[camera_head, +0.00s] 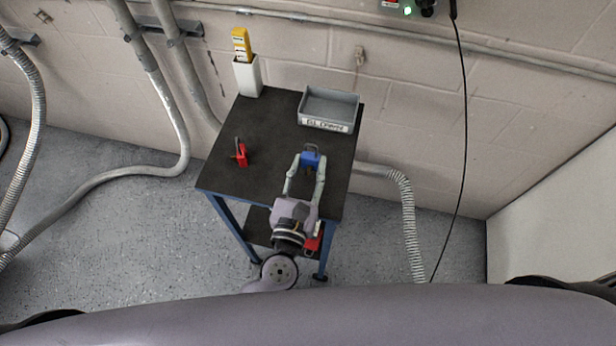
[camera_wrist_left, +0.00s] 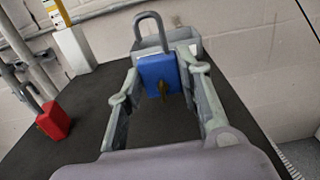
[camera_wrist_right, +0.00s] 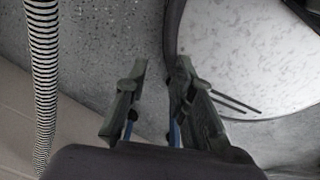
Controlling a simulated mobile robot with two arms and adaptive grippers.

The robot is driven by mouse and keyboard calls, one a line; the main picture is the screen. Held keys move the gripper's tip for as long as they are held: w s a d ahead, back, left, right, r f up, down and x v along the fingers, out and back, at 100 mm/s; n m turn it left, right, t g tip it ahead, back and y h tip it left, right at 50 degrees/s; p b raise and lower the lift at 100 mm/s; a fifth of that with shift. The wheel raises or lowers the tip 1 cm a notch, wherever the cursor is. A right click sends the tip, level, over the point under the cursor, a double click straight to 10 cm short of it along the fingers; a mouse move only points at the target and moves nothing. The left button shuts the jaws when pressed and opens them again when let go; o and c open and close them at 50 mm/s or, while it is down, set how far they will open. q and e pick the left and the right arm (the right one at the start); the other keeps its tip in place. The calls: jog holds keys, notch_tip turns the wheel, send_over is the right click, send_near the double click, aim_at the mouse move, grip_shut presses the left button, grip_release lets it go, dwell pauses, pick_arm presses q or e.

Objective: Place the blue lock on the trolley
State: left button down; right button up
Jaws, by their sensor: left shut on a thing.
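The blue lock (camera_head: 311,158) is a padlock with a grey shackle, held between the fingertips of my left gripper (camera_head: 306,163). In the left wrist view the blue lock (camera_wrist_left: 158,75) is upright, shackle up, with a brass key at its front, and the left gripper (camera_wrist_left: 160,82) is shut on it. It is over the right part of the dark trolley top (camera_head: 262,130); I cannot tell whether it touches the surface. My right gripper (camera_wrist_right: 155,75) shows only in the right wrist view, with a gap between its fingers and nothing in it.
A red padlock (camera_head: 242,156) stands on the trolley's left part. A grey labelled tray (camera_head: 329,108) is at the back right, and a white holder (camera_head: 248,77) with a yellow item at the back left. A red thing (camera_head: 313,242) is on the lower shelf. The top's middle is clear.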

aim_at(308, 177)
pick_arm(q)
notch_tip(308, 177, down, 3)
jog(key=shift+r, duration=0.1)
jog(key=shift+f, duration=0.2)
jog(key=shift+f+b, duration=0.15)
jog(key=shift+b, duration=0.3)
jog(key=c, duration=1.5)
grip_release()
jog(key=o, duration=0.4)
pick_arm(e)
jog(key=shift+s+a+f, duration=0.1)
jog(key=shift+a+f, duration=0.35)
jog(key=shift+f, duration=0.2)
